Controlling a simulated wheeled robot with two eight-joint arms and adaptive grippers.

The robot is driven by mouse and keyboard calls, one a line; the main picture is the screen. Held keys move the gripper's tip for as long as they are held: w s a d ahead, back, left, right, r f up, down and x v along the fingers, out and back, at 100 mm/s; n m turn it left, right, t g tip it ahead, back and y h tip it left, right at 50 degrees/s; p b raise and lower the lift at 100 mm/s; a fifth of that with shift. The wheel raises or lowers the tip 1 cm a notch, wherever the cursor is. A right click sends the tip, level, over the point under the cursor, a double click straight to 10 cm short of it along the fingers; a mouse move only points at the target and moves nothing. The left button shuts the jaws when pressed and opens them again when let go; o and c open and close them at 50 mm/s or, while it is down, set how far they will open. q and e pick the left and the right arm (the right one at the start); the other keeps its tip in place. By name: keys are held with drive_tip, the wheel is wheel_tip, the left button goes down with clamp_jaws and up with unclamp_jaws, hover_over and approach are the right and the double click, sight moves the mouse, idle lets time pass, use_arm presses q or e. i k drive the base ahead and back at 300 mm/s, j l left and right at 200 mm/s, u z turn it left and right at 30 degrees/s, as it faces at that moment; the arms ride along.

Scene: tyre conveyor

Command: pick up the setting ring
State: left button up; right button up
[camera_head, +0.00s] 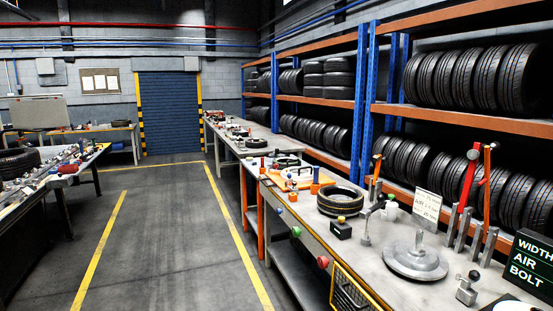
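I cannot tell for certain which thing is the setting ring. A black tyre-like ring (340,198) lies flat on the right workbench (385,285). Nearer to me on the same bench is a round grey metal disc (415,263) with a short upright post in its middle. A smaller dark ring (287,162) lies farther down the right-hand row of benches. Neither of my grippers shows in the head view, and nothing is seen being held.
A cluttered table (50,175) is at left. The floor aisle (165,240) between is clear.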

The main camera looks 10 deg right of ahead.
sight(277, 154)
drive_tip(key=i+j+u, duration=0.2)
drive_tip(key=i, duration=0.35)
drive_tip(key=i+u, duration=0.25)
drive_tip(key=i, duration=2.7)
drive_tip(key=i+z, duration=0.1)
drive_tip(key=i, duration=0.7)
drive_tip(key=i+j+z, duration=0.1)
drive_tip(key=i, duration=0.7)
drive_tip(key=i+j+z, duration=0.1)
drive_tip(key=i, duration=0.7)
drive_tip(key=i+j+z, duration=0.1)
drive_tip(key=i, duration=1.25)
drive_tip(key=i+z, duration=0.45)
drive_tip(key=i+j+z, duration=0.1)
drive_tip(key=z, duration=0.4)
drive_tip(key=i+j, duration=0.05)
drive_tip(key=i, duration=0.05)
